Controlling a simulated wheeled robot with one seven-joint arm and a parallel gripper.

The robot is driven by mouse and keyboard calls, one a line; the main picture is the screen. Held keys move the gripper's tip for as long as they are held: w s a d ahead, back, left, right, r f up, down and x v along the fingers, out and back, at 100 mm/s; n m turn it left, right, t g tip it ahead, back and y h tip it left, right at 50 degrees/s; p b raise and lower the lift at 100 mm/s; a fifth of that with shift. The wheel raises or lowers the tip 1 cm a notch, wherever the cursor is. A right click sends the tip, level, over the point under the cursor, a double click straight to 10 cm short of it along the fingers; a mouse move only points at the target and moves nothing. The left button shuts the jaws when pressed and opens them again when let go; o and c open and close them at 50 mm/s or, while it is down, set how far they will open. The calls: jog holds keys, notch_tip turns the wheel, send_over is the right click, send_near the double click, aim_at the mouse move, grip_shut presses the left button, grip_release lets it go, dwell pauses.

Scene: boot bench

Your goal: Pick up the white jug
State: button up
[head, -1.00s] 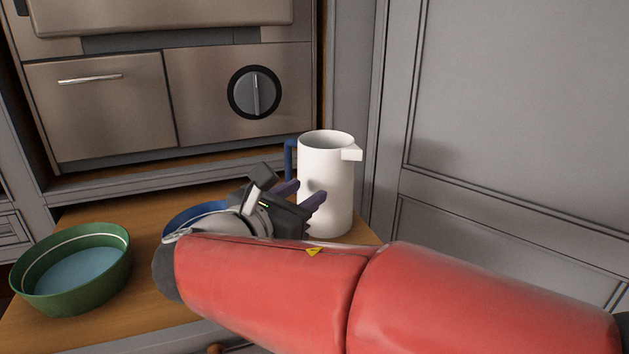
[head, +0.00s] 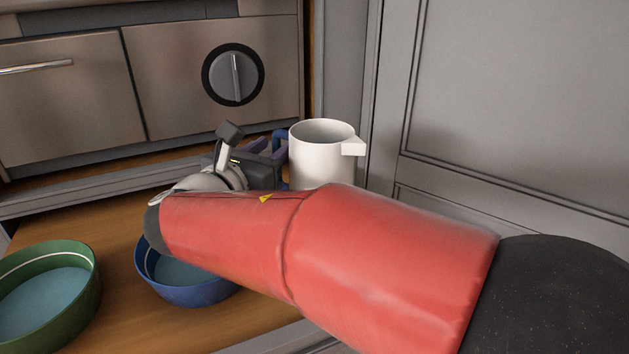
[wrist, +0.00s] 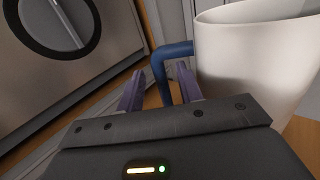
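The white jug (head: 322,160) stands upright at the back right of the wooden surface, its spout to the right. My red arm hides its lower part in the head view. Its blue handle (wrist: 164,75) is on the side facing my gripper, left of the white body (wrist: 250,65) in the wrist view. My gripper (head: 272,147) is at the handle. In the wrist view its two purple fingers (wrist: 158,75) are apart, with the handle showing between them and small gaps on each side. I cannot tell how deep the handle sits between them.
A blue bowl (head: 185,294) sits below my wrist, partly hidden by my arm. A green bowl (head: 82,312) is at the lower left. A steel front with a round knob (head: 233,75) rises behind. A grey panelled wall (head: 510,90) is close on the right.

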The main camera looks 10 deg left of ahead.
jog(key=shift+x, duration=1.2)
grip_shut()
jog(key=shift+r, duration=0.15)
